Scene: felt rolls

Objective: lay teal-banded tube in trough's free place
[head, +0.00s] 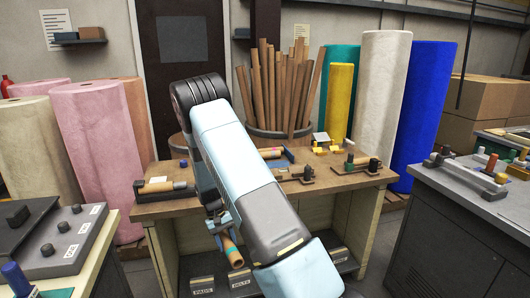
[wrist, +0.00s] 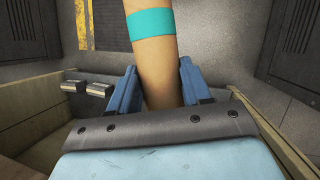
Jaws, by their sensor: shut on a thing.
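My gripper (wrist: 160,85) is shut on the teal-banded tube (wrist: 158,62), a tan tube with a teal band near its far end in the wrist view. Blue fingers press on both sides. In the head view the tube (head: 232,250) hangs tilted from my gripper (head: 222,226), in front of the wooden bench and below its top. A dark holder (head: 182,194) with a tan roll lies at the bench's left; another tan roll (head: 270,153) lies behind my arm. I cannot tell which holder is the trough, and no free place shows clearly.
The wooden bench (head: 340,183) also carries small stands and a yellow item (head: 325,148). A bin of tall tubes (head: 280,90) stands behind it.

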